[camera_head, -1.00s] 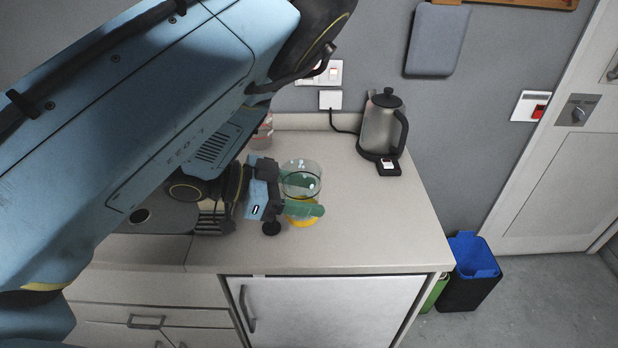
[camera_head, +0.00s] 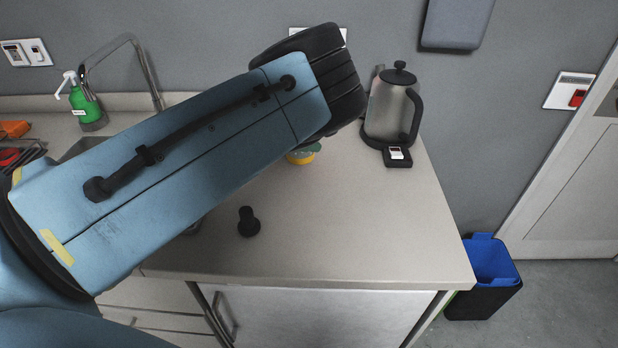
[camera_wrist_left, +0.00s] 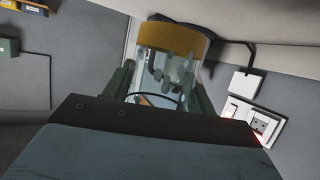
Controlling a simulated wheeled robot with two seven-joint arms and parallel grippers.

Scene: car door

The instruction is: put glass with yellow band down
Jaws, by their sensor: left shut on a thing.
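The glass with the yellow band (camera_wrist_left: 172,40) is clear, with the band around its end at the top of the left wrist view. My left gripper (camera_wrist_left: 160,88) is shut on it, with a green finger along each side. In the head view only a bit of the yellow band (camera_head: 302,159) and a green finger (camera_head: 305,149) show below my forearm, which hides the rest. The band end faces the counter (camera_head: 350,225). I cannot tell whether it touches the surface. My right gripper is not in view.
A kettle (camera_head: 390,110) on its base stands close to the right of the glass, near the wall. A small black object (camera_head: 248,222) stands towards the counter's front. A green soap bottle (camera_head: 85,105) is by the sink. The counter's front right is clear.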

